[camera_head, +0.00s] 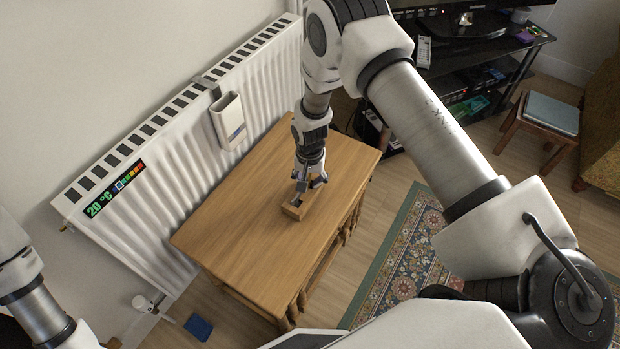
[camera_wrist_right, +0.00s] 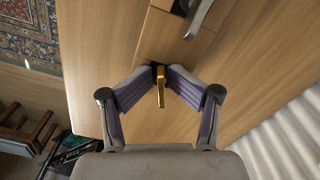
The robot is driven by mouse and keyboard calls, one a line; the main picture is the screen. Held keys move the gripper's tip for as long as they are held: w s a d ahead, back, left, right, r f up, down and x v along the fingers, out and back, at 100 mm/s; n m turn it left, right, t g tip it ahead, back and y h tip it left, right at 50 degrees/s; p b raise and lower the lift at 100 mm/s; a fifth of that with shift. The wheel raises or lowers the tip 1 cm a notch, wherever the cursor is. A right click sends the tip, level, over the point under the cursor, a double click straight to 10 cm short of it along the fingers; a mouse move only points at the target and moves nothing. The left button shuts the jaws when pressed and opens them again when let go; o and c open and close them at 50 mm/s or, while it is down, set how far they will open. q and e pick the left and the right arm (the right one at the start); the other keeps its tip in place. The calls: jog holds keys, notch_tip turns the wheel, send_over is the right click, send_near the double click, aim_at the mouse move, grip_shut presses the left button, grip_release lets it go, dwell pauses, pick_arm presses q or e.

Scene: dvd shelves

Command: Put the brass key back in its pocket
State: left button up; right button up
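The brass key (camera_wrist_right: 160,87) is upright in the picture between the fingertips of my right gripper (camera_wrist_right: 158,72) in the right wrist view. The purple-padded fingers come together on it. A small wooden block (camera_wrist_right: 172,35) lies just beyond the fingertips, with a dark recess and a grey metal piece (camera_wrist_right: 200,16) at its top. In the head view my right gripper (camera_head: 308,183) points down over the wooden block (camera_head: 292,210) on the table. The key is too small to make out there. Whether its far end touches the block is hidden. My left gripper is out of view.
The wooden table (camera_head: 235,215) is otherwise bare, with free room left of the block. A white radiator (camera_head: 160,185) with a holder (camera_head: 228,120) runs along the wall behind it. A patterned rug (camera_head: 405,255), a stool (camera_head: 545,118) and a black media stand (camera_head: 465,65) are to the right.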

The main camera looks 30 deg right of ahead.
aim_at(310, 177)
jog(key=shift+s, duration=0.1)
dwell(0.3)
jog(key=shift+r, duration=0.2)
notch_tip(310, 177, up, 13)
jog(key=p, duration=0.2)
jog(key=s+f+n, duration=0.1)
jog(key=s+f, duration=0.2)
jog(key=s, duration=0.1)
jog(key=s+f+n, duration=0.1)
jog(key=s+f, duration=0.2)
jog(key=s, duration=0.2)
jog(key=s+a+f+n, duration=0.1)
jog(key=s+f, duration=0.3)
jog(key=shift+s+f, duration=0.1)
jog(key=shift+s, duration=0.15)
jog(key=s+f+n, duration=0.1)
jog(key=s+n, duration=0.3)
jog(key=s, duration=1)
jog(key=shift+s+f, duration=0.2)
jog(key=shift+f, duration=0.05)
jog(key=shift+a, duration=0.1)
